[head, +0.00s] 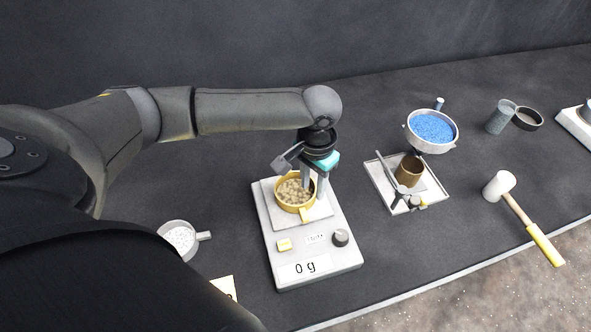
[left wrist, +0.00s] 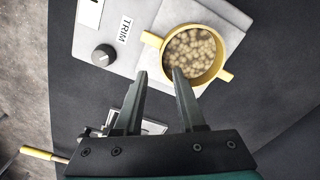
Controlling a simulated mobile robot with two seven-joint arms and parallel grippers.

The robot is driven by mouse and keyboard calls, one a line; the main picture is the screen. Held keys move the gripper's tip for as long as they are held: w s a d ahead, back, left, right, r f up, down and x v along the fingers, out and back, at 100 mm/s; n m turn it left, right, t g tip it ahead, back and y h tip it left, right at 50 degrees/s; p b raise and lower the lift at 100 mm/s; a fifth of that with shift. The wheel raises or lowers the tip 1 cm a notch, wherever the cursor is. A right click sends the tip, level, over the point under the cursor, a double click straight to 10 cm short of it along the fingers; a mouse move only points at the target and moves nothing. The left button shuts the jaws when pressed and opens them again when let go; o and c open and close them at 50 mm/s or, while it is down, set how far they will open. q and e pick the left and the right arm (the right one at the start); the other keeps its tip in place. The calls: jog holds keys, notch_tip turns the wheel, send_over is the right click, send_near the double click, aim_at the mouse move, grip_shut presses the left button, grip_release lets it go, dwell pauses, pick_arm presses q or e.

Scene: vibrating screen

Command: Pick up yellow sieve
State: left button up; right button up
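The yellow sieve (head: 296,209) is a round bowl with small side handles, holding tan lumps. It sits on the pan of a white scale (head: 274,262) that reads 0 g. In the left wrist view the sieve (left wrist: 151,39) is just beyond the fingertips, with one handle toward them and one at the right. My left gripper (head: 314,188) points down at the right side of the sieve. In the left wrist view its fingers (left wrist: 159,75) are apart with nothing between them; contact with the sieve cannot be told. My right gripper is not in view.
A mallet (head: 520,214) lies at the right near the table edge. A small white-filled pan (head: 180,238) stands left. Bare dark tabletop lies between.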

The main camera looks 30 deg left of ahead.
aim_at(311, 197)
pick_arm(q)
notch_tip(311, 197, down, 5)
jog(key=shift+s+a+f, duration=0.1)
dwell(0.3)
grip_shut()
dwell(1.3)
